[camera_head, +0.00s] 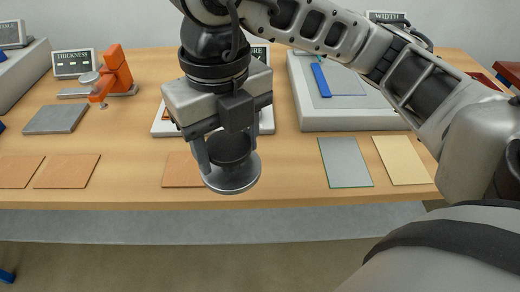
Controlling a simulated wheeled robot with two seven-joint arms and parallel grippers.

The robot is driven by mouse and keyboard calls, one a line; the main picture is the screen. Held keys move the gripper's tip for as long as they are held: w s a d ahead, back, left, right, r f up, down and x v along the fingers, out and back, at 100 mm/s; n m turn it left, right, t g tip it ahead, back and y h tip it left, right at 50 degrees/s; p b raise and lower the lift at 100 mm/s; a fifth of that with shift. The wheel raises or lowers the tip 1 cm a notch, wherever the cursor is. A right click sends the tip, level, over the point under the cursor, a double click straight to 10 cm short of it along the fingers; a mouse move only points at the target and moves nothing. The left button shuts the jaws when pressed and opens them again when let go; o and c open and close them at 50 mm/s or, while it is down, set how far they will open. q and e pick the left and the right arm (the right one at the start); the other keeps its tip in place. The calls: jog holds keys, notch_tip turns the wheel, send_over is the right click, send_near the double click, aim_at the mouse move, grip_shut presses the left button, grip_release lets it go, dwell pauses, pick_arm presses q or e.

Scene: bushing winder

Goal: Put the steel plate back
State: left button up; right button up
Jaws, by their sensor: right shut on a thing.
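My right gripper (223,152) hangs over the front middle of the wooden table. It is shut on the dark round body of a tool with a wide grey metal disc (231,181) at its bottom. No plate clearly shows under the disc. A grey square plate with a green edge (345,162) lies flat near the front edge, right of the gripper. A darker grey slab (56,118) lies at the left. I cannot tell which of these, if either, is the steel plate. My left gripper is not in view.
Tan plates (66,171) lie along the front left; another (178,169) is partly hidden by my gripper. A cream plate (402,160) lies at the right. An orange gauge (113,75) stands behind. A pale platform (310,113) carries a grey sheet and blue strip. My right arm crosses above it.

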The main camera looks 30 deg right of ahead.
jog(key=w+d+f, duration=0.1)
jog(key=d+f, duration=0.1)
jog(key=w+d+f, duration=0.2)
jog(key=d, duration=0.1)
jog(key=w+d+f, duration=0.1)
jog(key=d+f, duration=0.2)
jog(key=shift+w+d, duration=0.25)
jog(key=shift+w, duration=0.1)
jog(key=shift+w+d+f, duration=0.2)
jog(key=shift+d+f, duration=0.05)
jog(key=shift+f, duration=0.15)
jog(key=f, duration=0.3)
jog(key=shift+w+d, duration=0.2)
jog(key=shift+d, duration=0.15)
jog(key=shift+f, duration=0.45)
